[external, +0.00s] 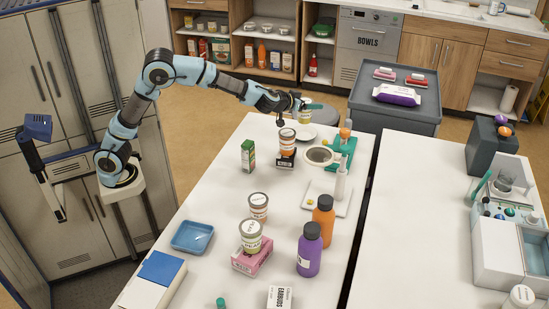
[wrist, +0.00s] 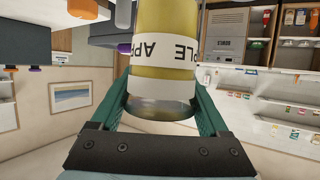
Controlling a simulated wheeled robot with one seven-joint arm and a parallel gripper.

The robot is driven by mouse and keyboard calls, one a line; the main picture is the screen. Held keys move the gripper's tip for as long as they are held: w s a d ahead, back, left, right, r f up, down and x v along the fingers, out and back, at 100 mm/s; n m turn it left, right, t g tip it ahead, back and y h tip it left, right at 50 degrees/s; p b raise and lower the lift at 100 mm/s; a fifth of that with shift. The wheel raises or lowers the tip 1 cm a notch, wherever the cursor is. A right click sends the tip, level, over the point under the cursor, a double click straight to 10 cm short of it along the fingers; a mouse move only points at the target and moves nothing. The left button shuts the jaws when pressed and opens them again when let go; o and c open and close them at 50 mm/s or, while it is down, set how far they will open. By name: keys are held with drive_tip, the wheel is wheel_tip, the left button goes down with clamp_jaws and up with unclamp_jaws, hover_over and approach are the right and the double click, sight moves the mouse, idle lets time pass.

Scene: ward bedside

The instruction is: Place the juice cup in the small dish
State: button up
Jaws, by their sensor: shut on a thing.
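My gripper (external: 303,106) is shut on the juice cup, a clear cup of yellow juice with a white band lettered "APPLE" (wrist: 165,72). The cup sits between the two green fingers in the wrist view, and its far end is cut off by the frame. In the external view the cup (external: 304,117) is small and partly covered by the gripper, held above the far end of the white table. A round white dish (external: 308,136) lies on the table just below it, partly hidden by a jar. A blue square dish (external: 192,237) lies at the table's near left.
Orange (external: 323,218) and purple (external: 309,252) bottles stand nearer. The table's left middle is clear.

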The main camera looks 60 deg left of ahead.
drive_tip(key=w+a+f+m+h+b, duration=0.2)
drive_tip(key=w+a+b, duration=0.2)
drive_tip(key=a, duration=0.1)
drive_tip(key=b, duration=1)
hover_over(309, 134)
drive_tip(key=shift+t, duration=0.3)
wheel_tip(309, 134, down, 9)
drive_tip(key=shift+f, duration=0.15)
drive_tip(key=shift+f, duration=0.15)
drive_tip(key=o, duration=1.4)
